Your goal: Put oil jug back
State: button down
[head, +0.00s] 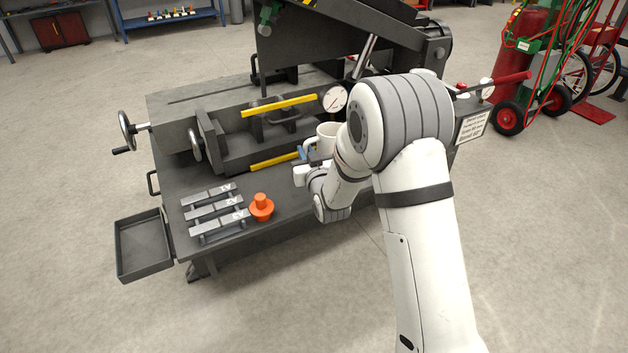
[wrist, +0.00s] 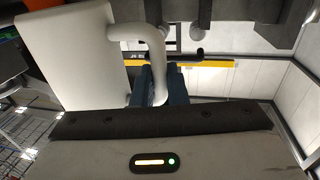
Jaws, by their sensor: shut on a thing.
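A white jug with a loop handle, which I take for the oil jug (head: 327,132), is at the front right of the dark machine bench in the head view, partly hidden by my arm. In the wrist view the white jug (wrist: 80,50) fills the upper left, with its handle (wrist: 153,45) on its right side. My gripper (wrist: 158,88) has its blue-grey fingers shut on the handle. In the head view my gripper (head: 303,156) is small beside the jug. I cannot tell whether the jug's base touches the bench.
The bench (head: 290,205) carries a vise with yellow strips (head: 279,106), a dial gauge (head: 335,98), an orange knobbed piece (head: 261,207) and labelled grey bars (head: 215,209). An empty tray (head: 142,246) juts out at left. Red-green carts (head: 560,60) stand at right. The front floor is clear.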

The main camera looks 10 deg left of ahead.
notch_tip(320, 180, down, 7)
jog(key=shift+r+b, duration=0.1)
jog(key=shift+b, duration=1)
jog(key=shift+f, duration=0.2)
jog(key=c, duration=1.4)
grip_release()
jog(key=shift+c, duration=0.2)
